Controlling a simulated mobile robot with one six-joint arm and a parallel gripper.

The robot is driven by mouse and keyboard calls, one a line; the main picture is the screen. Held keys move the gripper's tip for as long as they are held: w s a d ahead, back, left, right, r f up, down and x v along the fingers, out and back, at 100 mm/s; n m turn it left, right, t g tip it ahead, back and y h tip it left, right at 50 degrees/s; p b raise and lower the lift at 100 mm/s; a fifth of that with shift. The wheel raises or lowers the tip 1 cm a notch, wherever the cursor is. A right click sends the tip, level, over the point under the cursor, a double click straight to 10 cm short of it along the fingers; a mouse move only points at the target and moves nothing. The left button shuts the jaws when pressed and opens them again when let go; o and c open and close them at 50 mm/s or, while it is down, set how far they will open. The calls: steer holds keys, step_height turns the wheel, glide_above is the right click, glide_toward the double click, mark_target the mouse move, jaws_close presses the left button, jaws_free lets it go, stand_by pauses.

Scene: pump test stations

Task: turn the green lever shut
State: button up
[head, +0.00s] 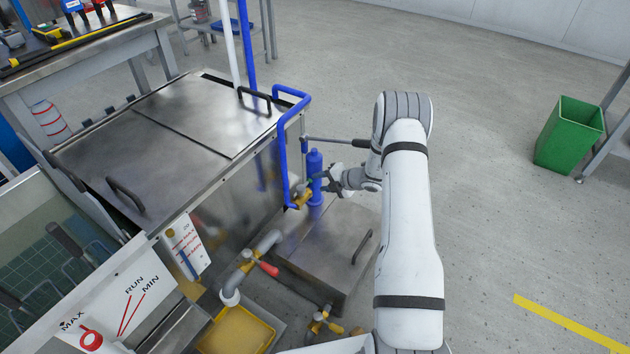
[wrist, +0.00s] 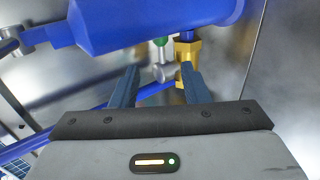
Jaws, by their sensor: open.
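The green lever (wrist: 160,41) shows only as a small green piece in the wrist view, just beyond my fingertips and partly hidden by the blue cylinder (wrist: 150,20). A silver valve part (wrist: 165,73) and a brass fitting (wrist: 188,58) sit just below and beside it. My gripper (wrist: 160,70) is open and empty, its two fingers on either side of the silver part in the picture; I cannot tell if they touch it. In the head view my gripper (head: 322,184) is beside the upright blue cylinder (head: 315,170), and the lever is too small to make out clearly.
A steel tank (head: 180,130) with a blue pipe (head: 284,140) stands left of my arm. A red-handled valve (head: 268,268) and a yellow tray (head: 240,332) are lower down. A green bin (head: 570,135) stands at right; the floor between is clear.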

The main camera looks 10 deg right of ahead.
mark_target(309, 183)
steer(key=shift+b+x, duration=0.65)
steer(key=shift+x, duration=2.05)
steer(key=shift+d, duration=0.1)
jaws_close()
steer(key=shift+w, duration=0.1)
